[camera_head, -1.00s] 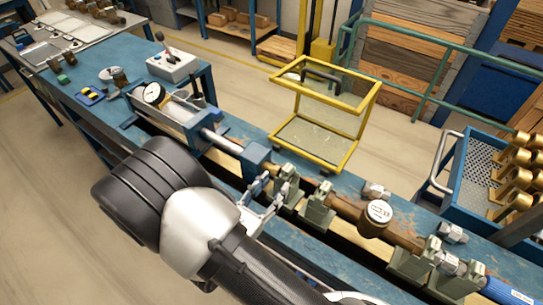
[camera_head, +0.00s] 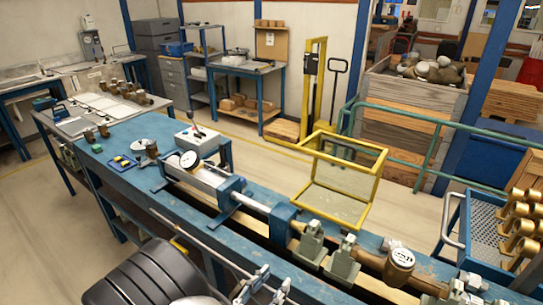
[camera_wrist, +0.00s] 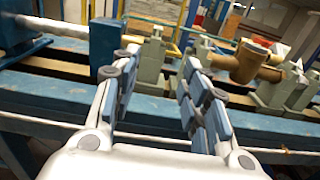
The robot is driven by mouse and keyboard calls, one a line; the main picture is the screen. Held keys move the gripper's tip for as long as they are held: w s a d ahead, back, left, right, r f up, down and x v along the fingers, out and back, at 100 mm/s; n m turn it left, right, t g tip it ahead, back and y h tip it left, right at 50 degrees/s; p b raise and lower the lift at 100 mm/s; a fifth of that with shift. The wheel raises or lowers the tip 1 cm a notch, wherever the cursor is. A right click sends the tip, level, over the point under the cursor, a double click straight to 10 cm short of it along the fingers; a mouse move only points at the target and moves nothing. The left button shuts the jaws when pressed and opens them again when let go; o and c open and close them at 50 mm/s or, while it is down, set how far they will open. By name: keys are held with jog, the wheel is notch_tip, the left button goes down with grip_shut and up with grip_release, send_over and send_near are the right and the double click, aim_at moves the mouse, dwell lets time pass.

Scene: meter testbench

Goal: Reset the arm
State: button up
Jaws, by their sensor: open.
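My gripper (camera_wrist: 155,95) is open and empty in the wrist view, its two blue-padded fingers spread in front of the test bench. In the head view my gripper (camera_head: 262,288) shows at the bottom edge, with my dark arm link to its left. The blue bench (camera_head: 232,228) runs diagonally across the head view. A brass meter (camera_head: 398,265) sits in the pipe line between the grey-green clamp stands (camera_head: 342,258). The meter (camera_wrist: 245,60) also shows beyond the right finger in the wrist view, apart from it.
A yellow-framed clear guard (camera_head: 342,180) stands open behind the bench. A gauge (camera_head: 189,159) and a control box with a lever (camera_head: 197,137) are on the bench. A blue cart with brass meters (camera_head: 520,225) is at right. Floor at lower left is clear.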

jog(key=s+d+r+m+g+h, duration=0.2)
jog(key=d+r+m+g, duration=0.3)
jog(key=d+m, duration=0.15)
jog(key=s+d+r+m+g+h, duration=0.1)
jog(key=s+d+r+m+g, duration=0.1)
jog(key=d+r+m+g, duration=0.35)
jog(key=s+d+r+m+g+y, duration=0.2)
jog(key=s+d+m+g+y, duration=0.4)
jog(key=s+m, duration=0.25)
jog(key=s+a+r+m+t+y, duration=0.3)
jog(key=s+r+m+t+y, duration=0.1)
jog(key=r+m+t+y, duration=0.2)
jog(key=shift+s+a+r+m+y, duration=0.25)
jog(key=shift+m+y, duration=0.45)
jog(key=shift+m, duration=0.55)
jog(key=shift+t, duration=0.25)
